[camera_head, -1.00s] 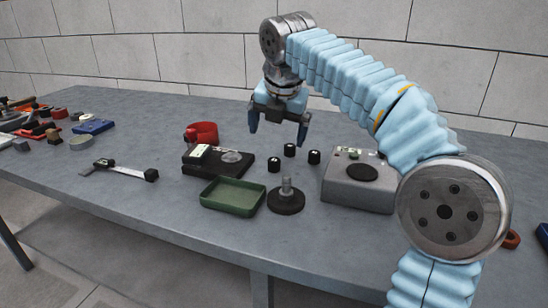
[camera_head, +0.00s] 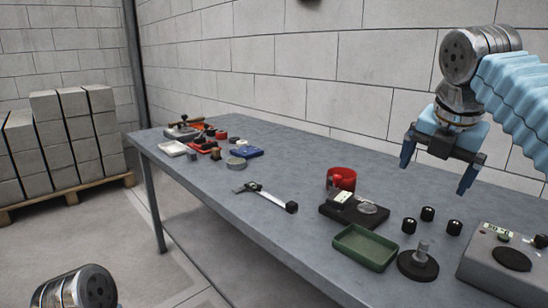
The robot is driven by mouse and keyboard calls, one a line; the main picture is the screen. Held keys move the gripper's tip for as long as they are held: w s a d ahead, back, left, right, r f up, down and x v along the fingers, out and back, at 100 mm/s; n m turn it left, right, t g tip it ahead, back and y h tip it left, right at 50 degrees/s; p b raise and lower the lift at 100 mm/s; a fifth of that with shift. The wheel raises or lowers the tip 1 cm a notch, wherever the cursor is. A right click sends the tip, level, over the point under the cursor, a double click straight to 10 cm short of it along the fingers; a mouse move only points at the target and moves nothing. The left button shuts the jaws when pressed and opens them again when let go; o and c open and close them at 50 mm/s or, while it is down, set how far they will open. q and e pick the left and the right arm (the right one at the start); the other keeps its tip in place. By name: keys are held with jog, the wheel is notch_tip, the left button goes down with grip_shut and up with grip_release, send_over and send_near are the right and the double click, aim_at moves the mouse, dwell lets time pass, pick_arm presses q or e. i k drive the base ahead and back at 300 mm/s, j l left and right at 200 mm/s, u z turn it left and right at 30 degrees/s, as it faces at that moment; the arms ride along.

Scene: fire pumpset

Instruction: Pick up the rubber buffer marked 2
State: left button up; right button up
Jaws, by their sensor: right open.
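Three small black rubber buffers stand close together on the grey table: a left one (camera_head: 409,225), a back one (camera_head: 428,214) and a right one (camera_head: 454,227). Small pale marks show on them, but I cannot read which is marked 2. My right gripper (camera_head: 436,178) is open and empty, pointing down above the buffers in the picture, apart from them. My left gripper is out of view; only a part of my left arm shows at the bottom left.
A green tray (camera_head: 366,247), a black-based post (camera_head: 418,263), a grey device (camera_head: 504,262) and a black box (camera_head: 354,211) surround the buffers. A red ring-shaped part (camera_head: 341,179) stands behind. A caliper (camera_head: 265,196) lies left. Several parts crowd the table's far left end.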

aim_at(427, 213)
jog(key=k+j, duration=0.7)
